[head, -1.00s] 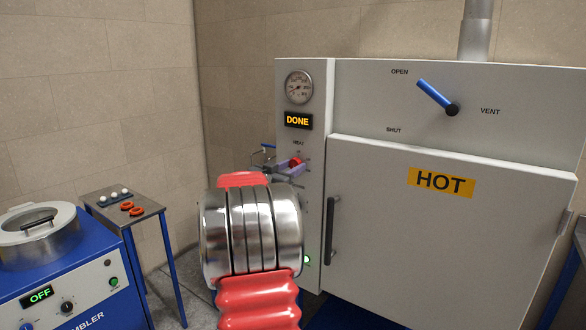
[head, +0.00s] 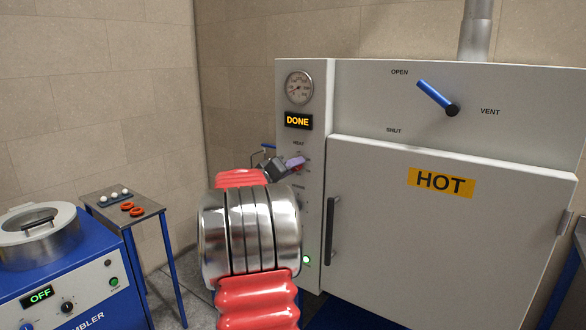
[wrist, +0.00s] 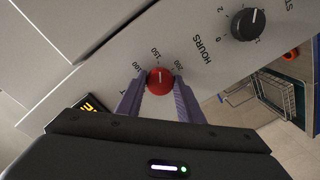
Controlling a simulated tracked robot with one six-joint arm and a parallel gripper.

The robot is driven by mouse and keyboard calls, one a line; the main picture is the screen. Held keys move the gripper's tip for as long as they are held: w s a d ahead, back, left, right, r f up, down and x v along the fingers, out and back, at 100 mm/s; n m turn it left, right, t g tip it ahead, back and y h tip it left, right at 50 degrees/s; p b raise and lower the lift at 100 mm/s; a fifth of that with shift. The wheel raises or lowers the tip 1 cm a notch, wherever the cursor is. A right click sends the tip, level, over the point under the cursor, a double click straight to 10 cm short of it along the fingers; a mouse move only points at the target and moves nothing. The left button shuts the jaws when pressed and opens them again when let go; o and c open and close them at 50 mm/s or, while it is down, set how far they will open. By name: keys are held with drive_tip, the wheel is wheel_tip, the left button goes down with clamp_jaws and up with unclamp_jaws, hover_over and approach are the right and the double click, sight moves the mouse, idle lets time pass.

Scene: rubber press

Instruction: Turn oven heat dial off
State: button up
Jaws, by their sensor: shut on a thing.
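The red heat dial (wrist: 160,80) is on the oven's front panel, between the fingertips of my gripper (wrist: 160,83) in the wrist view. My gripper is shut on it, with one purple finger on each side. The dial's white mark points toward the 150 side of a scale showing 100, 150 and 200. In the head view my gripper (head: 294,163) is at the panel under the HEAT label and hides most of the dial. The oven (head: 450,260) shows DONE on its display (head: 298,121) and a HOT sign on its closed door.
A black HOURS dial (wrist: 248,23) sits close to the red dial on the panel. The blue vent lever (head: 436,97) is above the door. A small table (head: 150,212) with orange rings and white balls and a blue tumbler (head: 70,290) stand at left.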

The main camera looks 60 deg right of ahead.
drive_tip(key=n, duration=0.7)
drive_tip(key=n+g, duration=0.1)
drive_tip(key=n, duration=1.5)
drive_tip(key=shift+w+f+g, duration=0.25)
drive_tip(key=shift+f+g, duration=0.05)
drive_tip(key=shift+f, duration=0.1)
drive_tip(key=shift+n, duration=0.3)
drive_tip(key=o, duration=1.1)
drive_tip(key=shift+r, duration=0.3)
drive_tip(key=shift+c, duration=0.2)
drive_tip(key=shift+a, duration=0.1)
